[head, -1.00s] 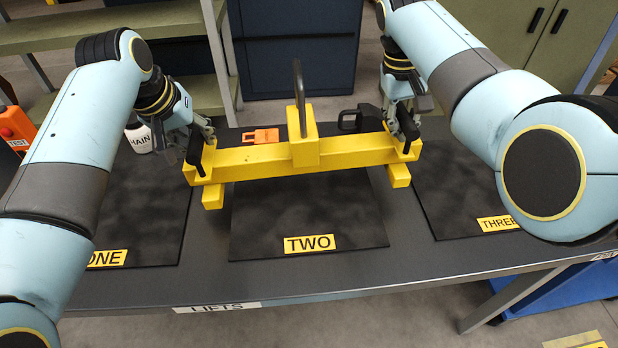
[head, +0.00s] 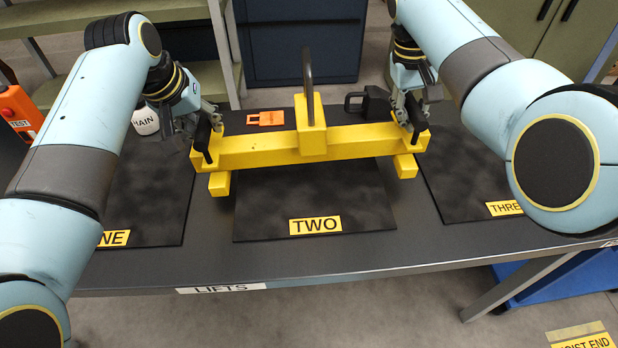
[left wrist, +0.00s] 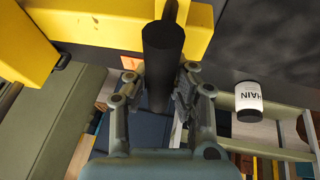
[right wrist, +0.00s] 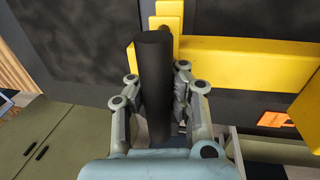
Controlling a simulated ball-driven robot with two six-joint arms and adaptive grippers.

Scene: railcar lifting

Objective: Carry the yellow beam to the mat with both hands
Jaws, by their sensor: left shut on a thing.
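The yellow beam (head: 265,148) lies crosswise behind mat TWO (head: 310,205), with a grey lifting loop at its middle and a black upright handle at each end. Its feet are at the mat's back corners; I cannot tell whether they touch the table. My left gripper (head: 200,128) is shut on the left black handle (left wrist: 158,65). My right gripper (head: 412,112) has its fingers closed around the right black handle (right wrist: 154,80). Mat ONE (head: 150,195) is at the left, mat THREE (head: 465,180) at the right.
An orange piece (head: 265,118) and a black shackle-like piece (head: 370,103) sit behind the beam. A white CHAIN container (head: 145,121) and an orange TEST box (head: 20,112) stand at the left. The table's front edge carries a LIFTS label (head: 222,288).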

